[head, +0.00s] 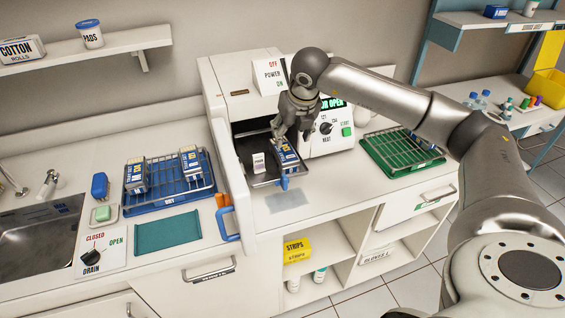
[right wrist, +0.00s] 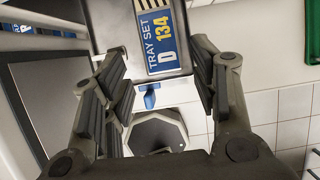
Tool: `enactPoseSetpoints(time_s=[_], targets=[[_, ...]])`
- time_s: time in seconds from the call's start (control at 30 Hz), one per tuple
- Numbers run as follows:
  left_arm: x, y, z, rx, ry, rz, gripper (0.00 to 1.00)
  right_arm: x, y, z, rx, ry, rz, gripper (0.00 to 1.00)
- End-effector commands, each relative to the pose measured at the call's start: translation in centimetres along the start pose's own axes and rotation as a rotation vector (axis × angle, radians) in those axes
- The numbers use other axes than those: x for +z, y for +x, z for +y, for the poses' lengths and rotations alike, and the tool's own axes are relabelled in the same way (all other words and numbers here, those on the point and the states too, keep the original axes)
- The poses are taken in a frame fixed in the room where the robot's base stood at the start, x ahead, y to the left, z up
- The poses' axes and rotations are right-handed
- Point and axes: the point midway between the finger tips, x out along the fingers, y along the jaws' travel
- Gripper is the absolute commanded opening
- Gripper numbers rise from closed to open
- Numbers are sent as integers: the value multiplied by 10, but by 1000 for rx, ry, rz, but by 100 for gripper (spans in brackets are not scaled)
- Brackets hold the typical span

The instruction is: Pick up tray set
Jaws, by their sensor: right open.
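A tray set (head: 288,157) with a blue label lies on the dark pull-out tray (head: 265,181) of the white sterilizer. In the right wrist view this tray set (right wrist: 163,40) reads "TRAY SET D 134". My right gripper (head: 293,133) hangs over the far end of it and partly covers it. In the right wrist view my right gripper (right wrist: 163,88) is open, its fingers apart to either side, with the label beyond the fingertips. Two more tray sets, one at left (head: 136,177) and one at right (head: 190,162), stand in the blue rack (head: 170,204). My left gripper is out of view.
A small pale labelled item (head: 258,162) lies beside the tray set. The sterilizer door with its blue handle (head: 228,225) stands open at the left. A teal mat (head: 168,232) lies before the blue rack.

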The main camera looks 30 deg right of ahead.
Motion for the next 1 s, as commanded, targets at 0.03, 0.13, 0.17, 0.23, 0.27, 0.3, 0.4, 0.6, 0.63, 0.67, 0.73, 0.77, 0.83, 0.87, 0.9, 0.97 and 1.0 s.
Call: enactPoseSetpoints(time_s=[0.03, 0.13, 0.17, 0.23, 0.27, 0.3, 0.4, 0.6, 0.63, 0.67, 0.73, 0.77, 0.83, 0.87, 0.9, 0.97, 1.0], targets=[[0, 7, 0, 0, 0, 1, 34, -3, 7, 0, 0, 0, -1, 54], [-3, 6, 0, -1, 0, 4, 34, -3, 12, 0, 0, 0, 2, 54], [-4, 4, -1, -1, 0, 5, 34, -3, 14, 0, -1, 1, 3, 54], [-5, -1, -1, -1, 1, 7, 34, -2, 24, 0, -1, 2, 5, 54], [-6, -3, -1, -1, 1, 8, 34, -2, 29, 0, -1, 1, 4, 54], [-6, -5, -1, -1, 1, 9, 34, -2, 36, 0, -2, 1, 4, 54], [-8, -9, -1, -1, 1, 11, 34, -2, 50, 0, 0, 1, 3, 54], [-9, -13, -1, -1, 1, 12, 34, -1, 64, 0, 0, 0, 1, 54], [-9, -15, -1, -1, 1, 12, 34, 0, 65, 1, 0, 0, 1, 54], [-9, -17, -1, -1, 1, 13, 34, 1, 67, 1, 1, 0, 2, 54], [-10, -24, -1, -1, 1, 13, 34, 3, 74, 1, -1, 0, 3, 54], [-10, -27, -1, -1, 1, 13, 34, 4, 78, 1, -1, 1, 3, 54], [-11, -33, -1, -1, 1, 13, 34, 6, 86, 2, -1, 1, 3, 54], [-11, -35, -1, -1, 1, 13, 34, 6, 90, 2, -1, 1, 3, 54], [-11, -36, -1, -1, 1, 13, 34, 6, 96, 2, -1, 1, 3, 54], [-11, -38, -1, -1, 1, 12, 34, 6, 103, 2, 0, 1, 3, 54], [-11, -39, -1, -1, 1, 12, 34, 5, 107, 2, 0, 1, 2, 54]])
